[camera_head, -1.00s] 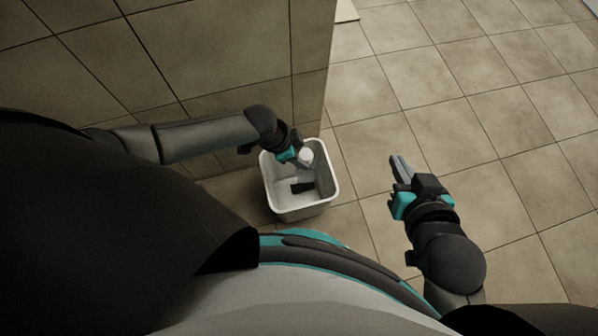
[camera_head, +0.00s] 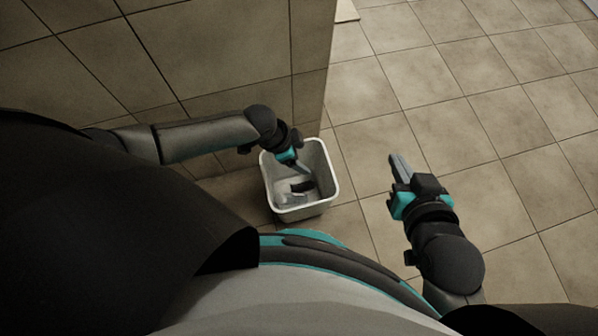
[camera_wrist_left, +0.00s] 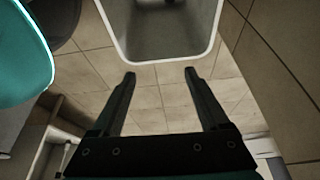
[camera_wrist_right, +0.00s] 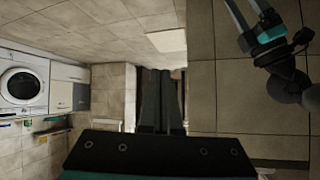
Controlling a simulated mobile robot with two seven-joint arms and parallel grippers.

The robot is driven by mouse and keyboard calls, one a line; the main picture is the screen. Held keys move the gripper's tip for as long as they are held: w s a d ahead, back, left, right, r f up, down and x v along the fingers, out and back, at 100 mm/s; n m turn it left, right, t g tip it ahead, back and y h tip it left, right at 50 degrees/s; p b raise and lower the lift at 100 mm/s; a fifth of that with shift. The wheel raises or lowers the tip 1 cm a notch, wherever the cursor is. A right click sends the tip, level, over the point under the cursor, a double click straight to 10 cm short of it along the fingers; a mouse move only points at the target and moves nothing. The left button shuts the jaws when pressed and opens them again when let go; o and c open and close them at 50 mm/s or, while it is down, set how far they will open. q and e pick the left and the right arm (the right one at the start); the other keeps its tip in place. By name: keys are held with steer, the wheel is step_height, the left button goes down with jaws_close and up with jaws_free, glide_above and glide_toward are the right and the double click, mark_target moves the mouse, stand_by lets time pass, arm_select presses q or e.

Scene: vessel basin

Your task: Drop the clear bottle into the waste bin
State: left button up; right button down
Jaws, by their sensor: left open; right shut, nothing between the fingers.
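The waste bin (camera_head: 331,185) is a white open-topped tub on the floor beside the tiled wall; its rim and wall also show in the left wrist view (camera_wrist_left: 213,40). A pale, clear-looking shape (camera_head: 291,200), which appears to be the clear bottle, lies at the bottom of the bin beside a dark object (camera_head: 302,186). My left gripper (camera_head: 304,168) is over the bin opening, open and empty; its spread fingers show in the left wrist view (camera_wrist_left: 161,73). My right gripper (camera_head: 399,160) is shut and empty above the floor, right of the bin; its fingers are together in the right wrist view (camera_wrist_right: 162,75).
A tiled wall (camera_head: 225,50) stands behind and left of the bin, close to my left arm. The tiled floor (camera_head: 510,130) on the right is clear. The right wrist view shows a white washing machine (camera_wrist_right: 22,88) far off at left.

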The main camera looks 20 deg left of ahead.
steer(key=s+d+g+h+p, duration=0.3)
steer(key=s+d+g+p, duration=0.15)
steer(key=d+g, duration=0.2)
arm_select(q)
steer(key=p+v, duration=0.5)
steer(key=v, duration=1)
arm_select(e)
steer(key=s+f+g, duration=0.1)
steer(key=s+f, duration=0.2)
steer(key=f, duration=0.9)
steer(key=shift+s+d+m, duration=0.3)
